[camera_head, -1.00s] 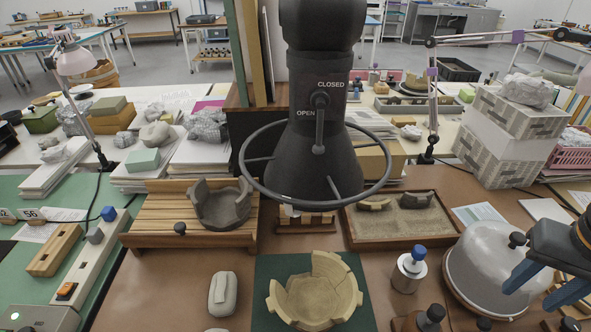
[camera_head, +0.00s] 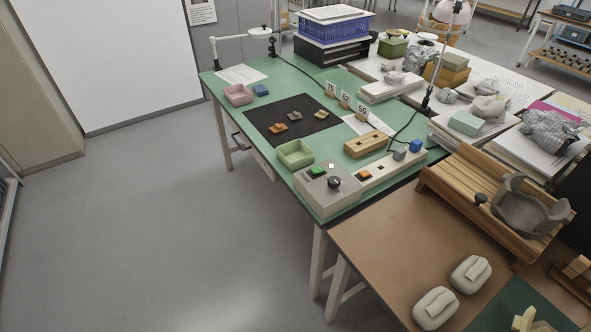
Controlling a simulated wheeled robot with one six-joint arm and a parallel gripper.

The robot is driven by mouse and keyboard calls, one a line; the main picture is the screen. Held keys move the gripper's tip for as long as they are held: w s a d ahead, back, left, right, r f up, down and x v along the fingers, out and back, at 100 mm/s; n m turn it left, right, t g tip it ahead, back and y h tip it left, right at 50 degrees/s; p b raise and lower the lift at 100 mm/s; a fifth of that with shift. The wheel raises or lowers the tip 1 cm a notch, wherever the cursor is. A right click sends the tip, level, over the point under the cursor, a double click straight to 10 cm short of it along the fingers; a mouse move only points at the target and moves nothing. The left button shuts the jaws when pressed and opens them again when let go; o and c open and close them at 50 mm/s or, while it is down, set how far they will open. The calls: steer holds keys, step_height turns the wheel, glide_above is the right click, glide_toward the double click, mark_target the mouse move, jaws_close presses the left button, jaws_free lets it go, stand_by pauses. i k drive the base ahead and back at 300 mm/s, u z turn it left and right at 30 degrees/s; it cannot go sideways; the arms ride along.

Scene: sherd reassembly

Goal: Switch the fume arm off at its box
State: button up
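A grey control box (camera_head: 328,195) sits at the near corner of the green table. On its top are a green button (camera_head: 317,172), a black round knob (camera_head: 334,183) and a small pale lamp (camera_head: 331,166). I cannot read any labels on it, and whether the lamp is lit is hard to tell. My gripper is not in view.
A power strip (camera_head: 392,170) with an orange switch and grey and blue plugs adjoins the box. A green tray (camera_head: 295,155), a wooden block (camera_head: 366,144) and a black mat (camera_head: 290,122) with sherds lie near. Open floor (camera_head: 150,210) lies left of the green table (camera_head: 250,88).

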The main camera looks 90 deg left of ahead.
mark_target(316, 170)
steer(key=u, duration=3.15)
steer(key=i, duration=1.15)
steer(key=z, duration=0.3)
